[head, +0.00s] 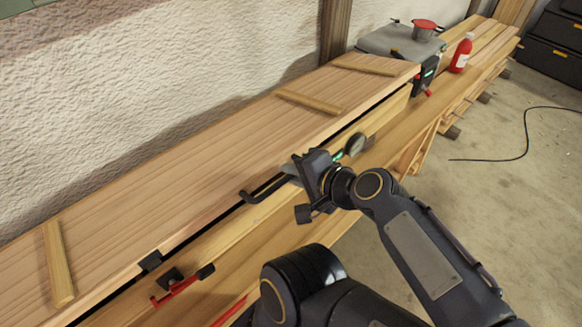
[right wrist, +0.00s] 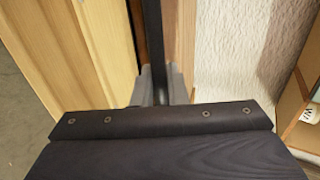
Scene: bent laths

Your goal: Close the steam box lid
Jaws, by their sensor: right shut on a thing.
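The steam box lid (head: 210,150) is a long wooden panel with crosswise battens. It lies over the long wooden steam box (head: 245,215), with a dark gap along its front edge. A black bar handle (head: 262,190) sticks out at the middle of that edge. My right gripper (head: 287,179) is shut on the handle, its fingers partly hidden by its own body. In the right wrist view the dark bar (right wrist: 154,35) runs down between the grey fingers (right wrist: 163,84). My left gripper is not in view.
A red-handled toggle clamp (head: 178,286) sits on the box front, below a black catch (head: 150,261) on the lid. A red bottle (head: 461,53) and grey steam unit (head: 398,43) stand at the far end. The textured wall (head: 150,90) is behind.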

